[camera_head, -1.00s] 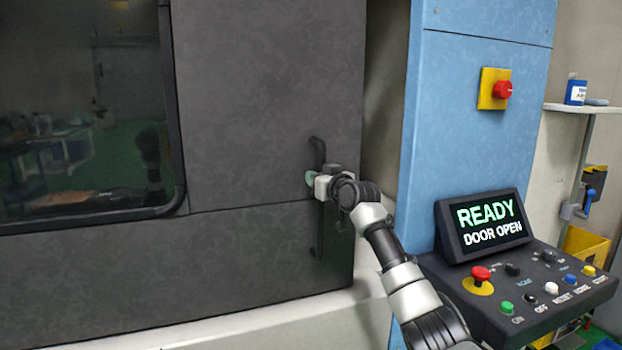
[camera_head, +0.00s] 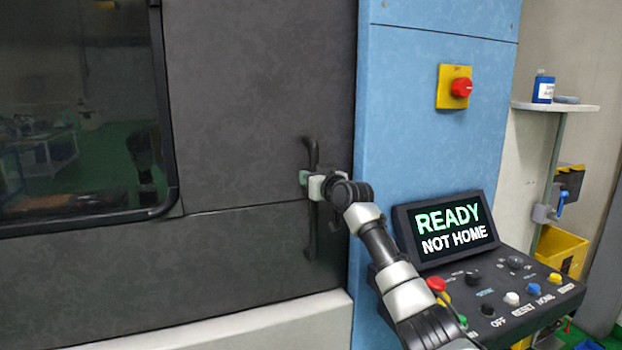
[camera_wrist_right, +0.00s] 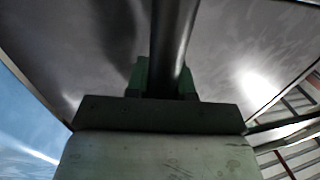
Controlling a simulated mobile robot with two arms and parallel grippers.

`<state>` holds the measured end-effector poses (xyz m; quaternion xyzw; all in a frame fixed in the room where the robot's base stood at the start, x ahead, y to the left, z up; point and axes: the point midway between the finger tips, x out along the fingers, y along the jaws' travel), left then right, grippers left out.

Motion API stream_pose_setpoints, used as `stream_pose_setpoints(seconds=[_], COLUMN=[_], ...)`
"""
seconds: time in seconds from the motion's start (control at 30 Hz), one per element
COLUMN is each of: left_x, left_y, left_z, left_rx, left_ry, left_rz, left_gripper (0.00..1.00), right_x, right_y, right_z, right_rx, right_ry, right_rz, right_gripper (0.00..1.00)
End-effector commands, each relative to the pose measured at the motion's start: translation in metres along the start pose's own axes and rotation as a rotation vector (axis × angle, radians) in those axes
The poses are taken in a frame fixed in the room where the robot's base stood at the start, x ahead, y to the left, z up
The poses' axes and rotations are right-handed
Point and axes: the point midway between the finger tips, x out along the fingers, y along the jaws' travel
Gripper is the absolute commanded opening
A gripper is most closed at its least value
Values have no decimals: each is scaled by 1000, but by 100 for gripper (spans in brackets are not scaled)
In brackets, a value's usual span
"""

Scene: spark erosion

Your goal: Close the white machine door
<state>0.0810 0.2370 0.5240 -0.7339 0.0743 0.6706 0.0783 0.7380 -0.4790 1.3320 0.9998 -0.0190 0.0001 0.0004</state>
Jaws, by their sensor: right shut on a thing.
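The machine door (camera_head: 255,120) looks dark grey rather than white, with a dark window (camera_head: 75,110) at its left. Its right edge meets the blue machine panel (camera_head: 400,120) with no visible gap. A black vertical bar handle (camera_head: 311,235) is on the door near that edge. My right gripper (camera_head: 306,180) is shut on the handle at its middle. In the right wrist view the handle bar (camera_wrist_right: 172,45) runs between the green finger pads (camera_wrist_right: 165,82). The control screen (camera_head: 445,230) reads "READY NOT HOME". My left gripper is not in view.
A control console (camera_head: 520,300) with several buttons juts out at the lower right, close to my right arm. A red knob on a yellow plate (camera_head: 454,87) is on the blue panel. A shelf (camera_head: 560,106) with a blue bottle (camera_head: 543,88) is at the far right.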

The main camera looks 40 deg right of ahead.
Motion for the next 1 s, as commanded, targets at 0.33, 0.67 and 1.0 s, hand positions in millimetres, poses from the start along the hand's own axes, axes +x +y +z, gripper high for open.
stream_pose_setpoints(seconds=[0.33, 0.67, 1.0], left_x=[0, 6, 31], left_y=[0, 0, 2], left_z=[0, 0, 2], left_rx=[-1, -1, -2], left_ry=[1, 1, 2], left_rz=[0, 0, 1], left_gripper=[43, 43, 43], right_x=[-1, -11, -69], right_y=[2, 2, 4], right_z=[-1, 3, 4], right_rx=[-2, -3, -6], right_ry=[1, -1, 1], right_rz=[4, 2, 6], right_gripper=[48, 48, 48])
